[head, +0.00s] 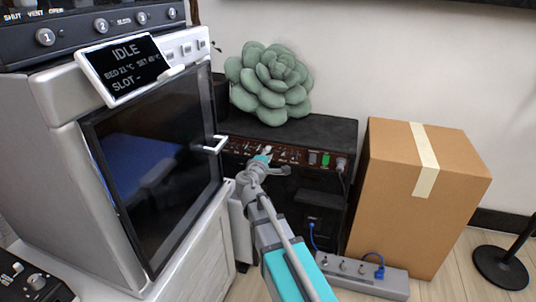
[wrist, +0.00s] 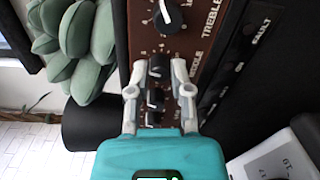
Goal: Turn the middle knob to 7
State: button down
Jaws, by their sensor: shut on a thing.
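The middle knob (wrist: 158,64) is a small black knob on the brown control panel (wrist: 203,42) of a black amplifier (head: 318,128). The label beside it is partly covered by a finger; its end, "DDLE", shows. My gripper (wrist: 160,70) has one finger on each side of this knob and is shut on it. In the head view my gripper (head: 264,158) is at the panel and hides the knob. The knob's pointer and the number it points to cannot be read. The treble knob (wrist: 169,18), with a white pointer, sits just above it in the wrist view.
A green succulent-shaped cushion (head: 269,84) rests on the amplifier. A cabinet with a glass door and handle (head: 215,144) stands left. A cardboard box (head: 415,200) and power strip (head: 365,274) are at right.

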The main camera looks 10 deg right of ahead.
jog(key=m, duration=0.4)
jog(key=shift+m, duration=2.2)
jog(key=c, duration=0.5)
grip_release()
jog(key=shift+c, duration=0.2)
jog(key=shift+n, duration=0.5)
